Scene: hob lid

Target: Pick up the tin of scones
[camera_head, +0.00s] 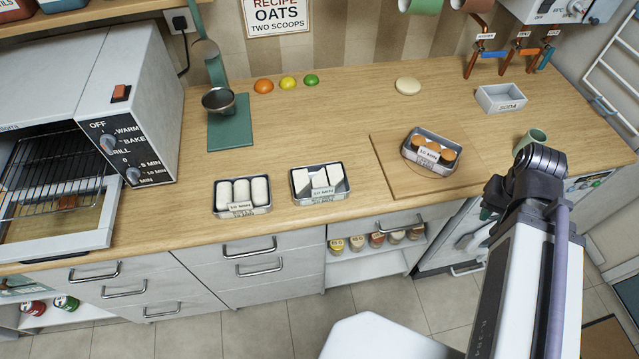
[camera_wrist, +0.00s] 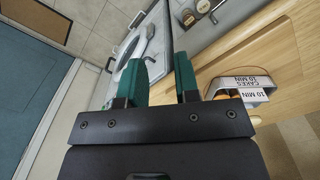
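Three metal tins stand on the wooden counter in the head view. The left tin (camera_head: 242,209) holds white rolls. The middle tin (camera_head: 318,199) holds pale wedge-shaped pieces. The right tin (camera_head: 408,151) holds brown round pieces. The head view labels are too small to read surely, so I cannot tell which tin is marked scones; the wedges in the middle tin look most like them. In the wrist view the right tin (camera_wrist: 262,96) reads "CAKES 10 MIN". My gripper (camera_wrist: 160,75) has its green fingers apart and empty. It is right of all the tins, mostly hidden by my arm in the head view.
The cakes tin stands on a wooden board (camera_head: 392,184). An oven (camera_head: 140,110) with its door open is at left. A green stand with a dark cup (camera_head: 218,100), a soda box (camera_head: 501,98) and a green mug (camera_head: 530,142) stand on the counter. The counter's middle is clear.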

